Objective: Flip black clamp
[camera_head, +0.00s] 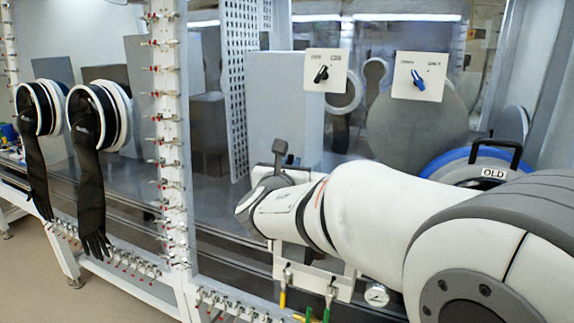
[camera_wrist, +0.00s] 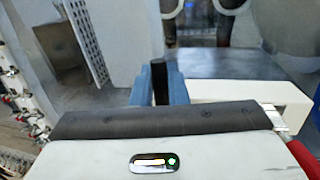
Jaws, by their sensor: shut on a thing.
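The black clamp (camera_wrist: 158,74) shows in the wrist view as a narrow, dark upright piece. It stands between the blue fingers of my gripper (camera_wrist: 159,88), which are shut on it. Its lower part is hidden by the fingers and the gripper body. In the head view my white arm reaches in from the right, and its wrist end is close to the glovebox front. The fingers are not clearly visible there, and I cannot pick out the clamp for certain in that view.
Black gloves (camera_head: 91,190) hang from round ports at the left. A round port with a blue rim and the label OLD (camera_head: 493,173) is at the right. Switch plates with a black knob (camera_head: 321,74) and a blue knob (camera_head: 418,80) are on the window. A gauge (camera_head: 376,294) sits below my arm.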

